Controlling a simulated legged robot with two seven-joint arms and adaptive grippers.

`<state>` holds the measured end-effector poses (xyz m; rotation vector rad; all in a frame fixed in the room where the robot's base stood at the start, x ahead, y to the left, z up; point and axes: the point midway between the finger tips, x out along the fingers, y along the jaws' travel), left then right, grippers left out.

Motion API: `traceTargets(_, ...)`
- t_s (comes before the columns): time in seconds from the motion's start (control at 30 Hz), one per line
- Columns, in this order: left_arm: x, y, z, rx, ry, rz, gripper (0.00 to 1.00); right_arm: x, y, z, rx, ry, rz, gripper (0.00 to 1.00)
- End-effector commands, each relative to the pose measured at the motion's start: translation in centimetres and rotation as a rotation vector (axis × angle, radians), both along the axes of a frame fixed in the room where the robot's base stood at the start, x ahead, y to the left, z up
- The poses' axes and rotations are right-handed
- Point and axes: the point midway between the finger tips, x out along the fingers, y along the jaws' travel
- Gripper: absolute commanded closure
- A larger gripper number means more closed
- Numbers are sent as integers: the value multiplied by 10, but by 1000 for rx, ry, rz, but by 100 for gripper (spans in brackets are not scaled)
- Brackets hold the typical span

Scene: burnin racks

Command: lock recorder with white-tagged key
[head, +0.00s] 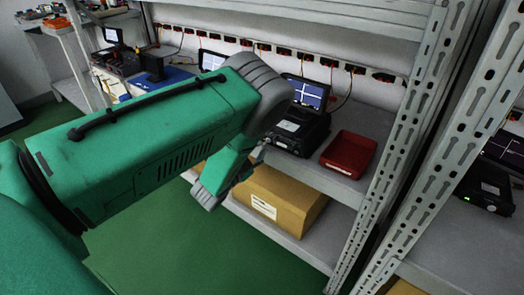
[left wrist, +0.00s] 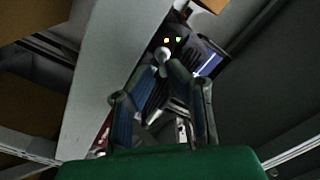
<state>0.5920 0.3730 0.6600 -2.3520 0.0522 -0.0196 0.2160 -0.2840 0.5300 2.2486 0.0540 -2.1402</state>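The recorder (head: 298,130), a dark box with a lit tilted screen (head: 306,93), stands on the middle shelf in the head view. In the left wrist view its panel with a yellow and a green light (left wrist: 172,40) lies just beyond my fingertips. My left gripper (left wrist: 162,70) has its fingertips close together around a small pale piece (left wrist: 163,55), which looks like the key head. A white piece (left wrist: 182,131), likely its tag, shows between the fingers. In the head view my arm mostly hides the gripper. The lock and key tip cannot be made out. My right gripper is out of view.
A red tray (head: 348,153) sits right of the recorder. A cardboard box (head: 275,197) is on the shelf below. A perforated rack post (head: 395,150) stands to the right, with another recorder (head: 486,188) beyond it. More devices stand at the left.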

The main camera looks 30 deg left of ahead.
Motion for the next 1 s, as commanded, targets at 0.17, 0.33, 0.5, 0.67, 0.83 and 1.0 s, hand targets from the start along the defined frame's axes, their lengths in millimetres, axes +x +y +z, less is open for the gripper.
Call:
traceTargets(0.17, 12, -1, 1, 1, -1, 1, 87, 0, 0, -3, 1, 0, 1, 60)
traceTargets(0.33, 14, -2, 2, 3, -1, 1, 87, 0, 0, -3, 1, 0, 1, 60)
traceTargets(0.5, 14, -3, 2, 3, 0, 0, 100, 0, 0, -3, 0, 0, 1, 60)
traceTargets(0.67, 14, -2, 1, 1, 0, -1, 100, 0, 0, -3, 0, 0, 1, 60)
traceTargets(0.83, 13, -3, 0, -12, 2, -1, 100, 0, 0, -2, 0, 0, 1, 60)
traceTargets(1.0, 13, -2, 0, -63, 7, 0, 100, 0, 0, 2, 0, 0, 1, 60)
